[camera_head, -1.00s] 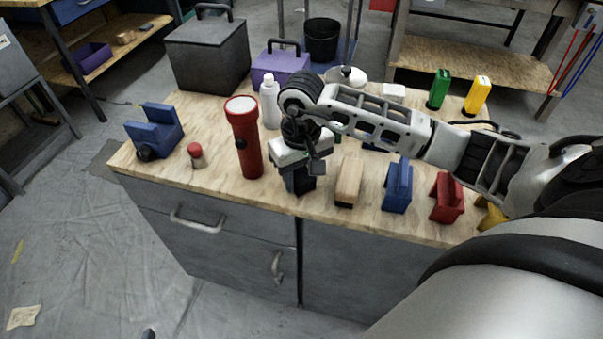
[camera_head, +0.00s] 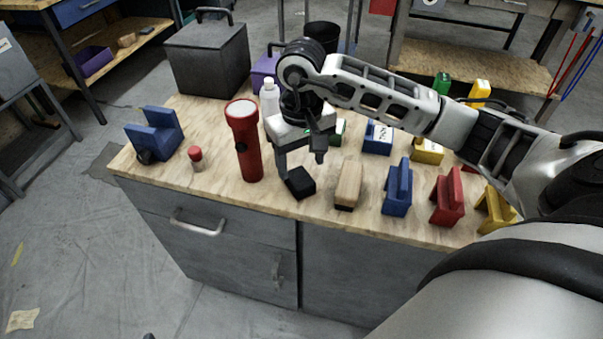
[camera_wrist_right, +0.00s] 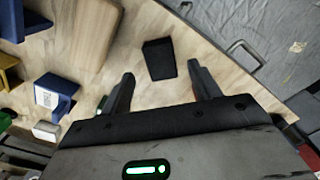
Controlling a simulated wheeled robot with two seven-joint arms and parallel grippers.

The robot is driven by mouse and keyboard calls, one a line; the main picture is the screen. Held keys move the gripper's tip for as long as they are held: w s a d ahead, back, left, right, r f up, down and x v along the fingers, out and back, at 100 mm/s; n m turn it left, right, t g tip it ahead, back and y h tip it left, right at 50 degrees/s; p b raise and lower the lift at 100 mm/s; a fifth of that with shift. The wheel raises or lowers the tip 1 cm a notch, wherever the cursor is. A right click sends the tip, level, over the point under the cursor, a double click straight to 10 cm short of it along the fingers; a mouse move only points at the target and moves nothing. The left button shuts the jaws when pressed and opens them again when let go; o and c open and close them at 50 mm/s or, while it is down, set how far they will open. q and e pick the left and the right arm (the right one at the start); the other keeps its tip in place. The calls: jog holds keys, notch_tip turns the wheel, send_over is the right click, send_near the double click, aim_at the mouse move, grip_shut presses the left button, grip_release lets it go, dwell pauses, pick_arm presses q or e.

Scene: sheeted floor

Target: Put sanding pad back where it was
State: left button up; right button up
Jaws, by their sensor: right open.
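A small black block, which I take for the sanding pad (camera_head: 300,183), lies on the wooden bench top near its front edge. It stands between the red flashlight (camera_head: 244,142) and a wooden block with a dark base (camera_head: 348,184). My right gripper (camera_head: 303,168) is open just above the black block, pointing down. In the right wrist view the black block (camera_wrist_right: 159,59) lies past the two spread fingertips (camera_wrist_right: 164,80), between their lines, and nothing is held. My left gripper is not in view.
Blue (camera_head: 397,188), red (camera_head: 447,197) and yellow (camera_head: 495,210) holders line the front right. A red-capped small item (camera_head: 196,158) and a blue holder (camera_head: 154,135) stand at the left. A white bottle (camera_head: 270,103) and a grey toolbox (camera_head: 208,55) are behind.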

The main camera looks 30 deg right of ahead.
aim_at(301, 180)
notch_tip(301, 180, up, 6)
jog(key=s+a+m+g+y, duration=0.2)
jog(key=s+a+m+y, duration=0.3)
jog(key=a, duration=0.6)
jog(key=s+a+m+g+y, duration=0.15)
jog(key=s+a+y, duration=0.25)
jog(key=a+y, duration=0.55)
jog(key=w+a+r+m+t+y, duration=0.1)
jog(key=a+r+m+t+y, duration=0.2)
jog(key=m, duration=0.5)
jog(key=a+r+m+t+y, duration=0.1)
jog(key=r+m+t+y, duration=0.35)
jog(key=m, duration=0.35)
jog(key=w+d+f+m+t+h, duration=0.25)
jog(key=f+m+t+h, duration=0.2)
jog(key=m, duration=0.75)
jog(key=w+d+f+m+t+h, duration=0.1)
jog(key=d+f+m+t+h, duration=0.4)
jog(key=m, duration=0.7)
jog(key=w+d+f+m+t+h, duration=0.15)
jog(key=m+t+h, duration=0.35)
jog(key=m, duration=0.7)
jog(key=s+d+f+m+g+h, duration=0.3)
jog(key=s+f+m+g, duration=0.4)
jog(key=f+m, duration=0.4)
jog(key=shift+s+f+h, duration=0.35)
jog(key=shift+s+f, duration=0.25)
jog(key=shift+s, duration=0.15)
